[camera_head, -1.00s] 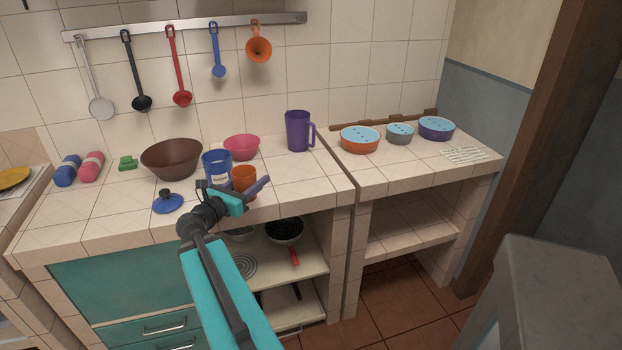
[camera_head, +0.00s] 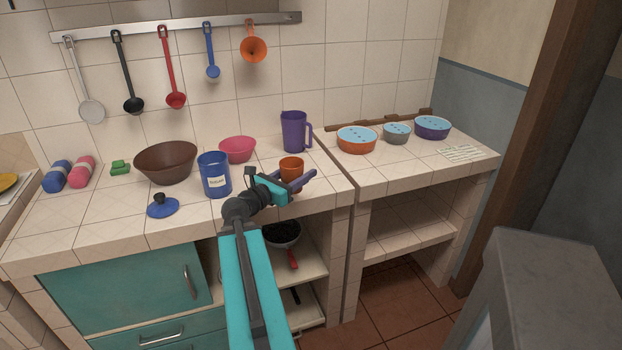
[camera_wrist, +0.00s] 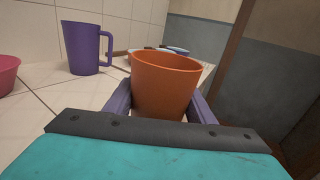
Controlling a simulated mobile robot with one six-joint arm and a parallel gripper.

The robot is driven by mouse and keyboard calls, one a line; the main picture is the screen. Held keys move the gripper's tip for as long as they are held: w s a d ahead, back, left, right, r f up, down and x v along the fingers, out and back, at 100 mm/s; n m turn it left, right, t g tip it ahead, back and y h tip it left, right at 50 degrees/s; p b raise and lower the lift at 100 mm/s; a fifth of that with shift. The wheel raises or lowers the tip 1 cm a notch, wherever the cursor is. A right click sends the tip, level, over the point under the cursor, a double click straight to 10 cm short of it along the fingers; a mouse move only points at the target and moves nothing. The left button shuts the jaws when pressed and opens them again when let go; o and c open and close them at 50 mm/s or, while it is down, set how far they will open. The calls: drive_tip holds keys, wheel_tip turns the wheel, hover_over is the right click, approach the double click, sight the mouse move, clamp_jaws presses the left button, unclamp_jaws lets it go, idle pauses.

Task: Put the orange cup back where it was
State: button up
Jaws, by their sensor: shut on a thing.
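The orange cup (camera_head: 291,168) is upright between the fingers of my gripper (camera_head: 296,183), near the front right of the left counter. In the wrist view the orange cup (camera_wrist: 165,85) fills the space between the two purple fingers of my gripper (camera_wrist: 160,105), which are shut on it from both sides. The cup's lower part is hidden by my gripper, so I cannot tell whether its base touches the tiles.
A blue labelled canister (camera_head: 215,176) stands left of the cup. A purple pitcher (camera_head: 295,132) and a pink bowl (camera_head: 237,149) stand behind. A blue lid (camera_head: 162,207) lies at the front left. Lidded bowls stand on the right counter (camera_head: 400,165). Bare tiles lie between canister and cup.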

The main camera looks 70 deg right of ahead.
drive_tip(key=shift+d, duration=0.1)
drive_tip(key=d, duration=0.5)
drive_tip(key=d+f+p, duration=0.1)
drive_tip(key=d, duration=0.4)
drive_tip(key=d+p, duration=0.1)
drive_tip(key=d, duration=0.5)
drive_tip(key=shift+f, duration=0.25)
drive_tip(key=shift+a, duration=0.1)
drive_tip(key=shift+f+p, duration=0.6)
drive_tip(key=shift+f, duration=1.15)
drive_tip(key=shift+f, duration=0.15)
drive_tip(key=o, duration=1.4)
drive_tip(key=shift+c, duration=0.2)
